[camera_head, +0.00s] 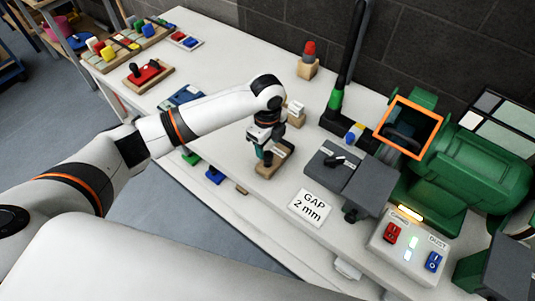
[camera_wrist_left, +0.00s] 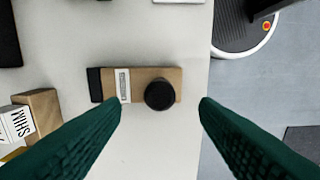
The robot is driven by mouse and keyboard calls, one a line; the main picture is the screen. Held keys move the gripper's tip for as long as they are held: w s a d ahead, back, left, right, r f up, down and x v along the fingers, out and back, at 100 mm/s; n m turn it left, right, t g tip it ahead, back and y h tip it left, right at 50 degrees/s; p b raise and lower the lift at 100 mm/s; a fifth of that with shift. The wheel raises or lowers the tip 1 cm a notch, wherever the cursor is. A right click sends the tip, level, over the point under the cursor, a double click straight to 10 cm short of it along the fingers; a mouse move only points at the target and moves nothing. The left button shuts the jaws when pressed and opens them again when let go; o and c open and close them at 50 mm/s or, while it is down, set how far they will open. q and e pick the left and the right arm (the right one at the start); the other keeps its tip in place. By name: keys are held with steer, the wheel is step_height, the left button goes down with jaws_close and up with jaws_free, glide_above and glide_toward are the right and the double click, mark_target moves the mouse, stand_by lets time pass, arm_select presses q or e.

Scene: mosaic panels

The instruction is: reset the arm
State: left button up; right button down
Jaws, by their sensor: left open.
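My left arm reaches in from the left in the head view. Its gripper (camera_head: 262,155) points down over the white bench (camera_head: 222,60), above a small wooden block with a black knob (camera_head: 274,163). In the left wrist view the two dark green fingers (camera_wrist_left: 160,104) are wide apart with nothing gripped between them. The wooden block (camera_wrist_left: 172,74), with a pale label and a black end, lies flat beyond the fingertips. Its round black knob (camera_wrist_left: 159,95) shows between the fingers. My right gripper is in neither view.
A green grinder (camera_head: 480,165) with an orange-framed guard (camera_head: 410,128), a grey rest (camera_head: 345,175), a switch box (camera_head: 408,249) and a "GAP 2 mm" card (camera_head: 311,207) stand right of the gripper. A SHIM block (camera_wrist_left: 38,108) lies left in the wrist view. Far-left bench holds coloured-block trays.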

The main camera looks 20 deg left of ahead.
arm_select(q)
steer(key=shift+r, duration=2.3)
